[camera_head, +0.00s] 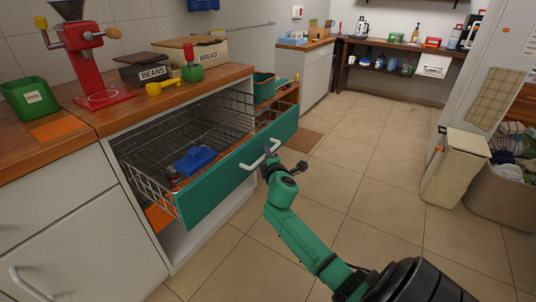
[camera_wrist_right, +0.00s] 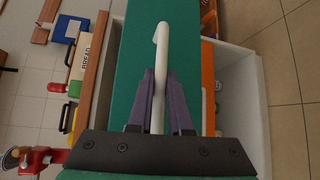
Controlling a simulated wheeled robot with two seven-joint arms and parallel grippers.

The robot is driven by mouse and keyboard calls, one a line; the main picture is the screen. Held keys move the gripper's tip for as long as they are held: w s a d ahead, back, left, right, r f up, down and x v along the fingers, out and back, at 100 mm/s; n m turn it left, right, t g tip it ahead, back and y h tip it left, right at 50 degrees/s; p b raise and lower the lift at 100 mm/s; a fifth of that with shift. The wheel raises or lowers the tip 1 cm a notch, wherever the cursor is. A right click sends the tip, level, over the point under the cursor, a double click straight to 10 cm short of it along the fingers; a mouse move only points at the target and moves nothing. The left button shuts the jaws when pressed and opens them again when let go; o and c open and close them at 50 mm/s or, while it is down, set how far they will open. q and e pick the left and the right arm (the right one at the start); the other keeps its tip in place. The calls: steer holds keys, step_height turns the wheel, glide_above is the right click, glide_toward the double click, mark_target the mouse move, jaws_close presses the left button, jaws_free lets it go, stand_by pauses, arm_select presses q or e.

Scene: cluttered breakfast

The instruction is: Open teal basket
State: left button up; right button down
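The teal basket is a wire drawer with a teal front panel (camera_head: 222,185), pulled well out of the white cabinet under the wooden counter. Its white bar handle (camera_head: 262,154) is on the outer face of the panel. My right gripper (camera_head: 270,160) is at this handle. In the right wrist view, the purple fingers of my right gripper (camera_wrist_right: 160,85) lie close on both sides of the white handle (camera_wrist_right: 160,60), closed on it. A blue object (camera_head: 195,161) lies inside the wire basket (camera_head: 150,185). My left gripper is not in view.
The counter (camera_head: 130,108) above holds a red grinder (camera_head: 85,55), a green food bin (camera_head: 30,98), a beans box (camera_head: 145,70) and a bread box (camera_head: 200,50). A beige bin (camera_head: 455,165) stands at the right. The tiled floor (camera_head: 350,180) before the drawer is clear.

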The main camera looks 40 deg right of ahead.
steer(key=c, duration=0.8)
jaws_free()
steer(key=shift+c, duration=0.2)
steer(key=shift+s+a, duration=0.2)
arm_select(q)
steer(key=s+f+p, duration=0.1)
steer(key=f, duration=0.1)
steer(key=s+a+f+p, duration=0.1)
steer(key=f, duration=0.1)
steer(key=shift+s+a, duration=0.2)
arm_select(e)
steer(key=v, duration=1.4)
